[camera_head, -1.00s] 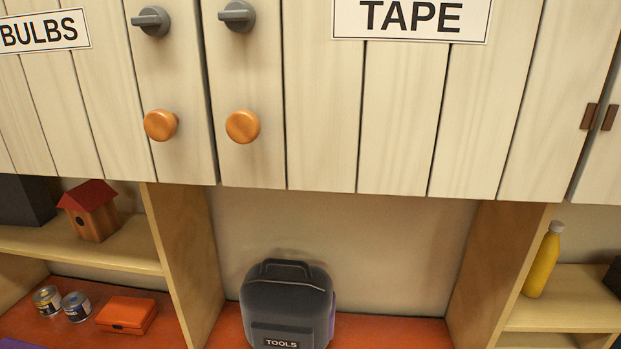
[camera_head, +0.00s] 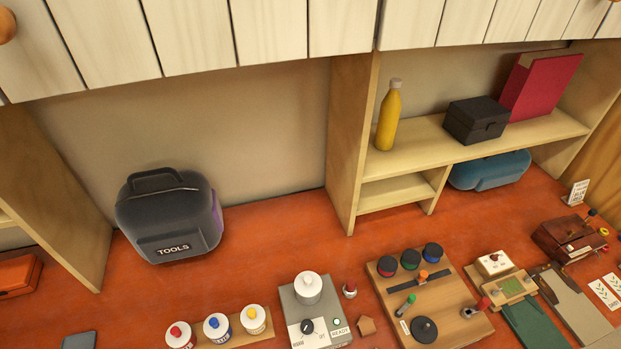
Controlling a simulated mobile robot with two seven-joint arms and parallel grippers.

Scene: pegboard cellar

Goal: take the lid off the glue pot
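A white round pot (camera_head: 308,294), which looks like the glue pot, sits upright on a grey box-shaped unit (camera_head: 334,299) near the bottom centre of the head view. Its top looks covered by a white lid with a small knob. The unit has a black dial and a label reading READY. Neither of my grippers is in view.
Three small pots with red, blue and yellow tops (camera_head: 217,327) stand left of the unit. A wooden board with tools (camera_head: 456,328) lies to its right. A dark TOOLS bag (camera_head: 168,216) stands behind. Orange bench surface (camera_head: 270,240) is clear between bag and shelf.

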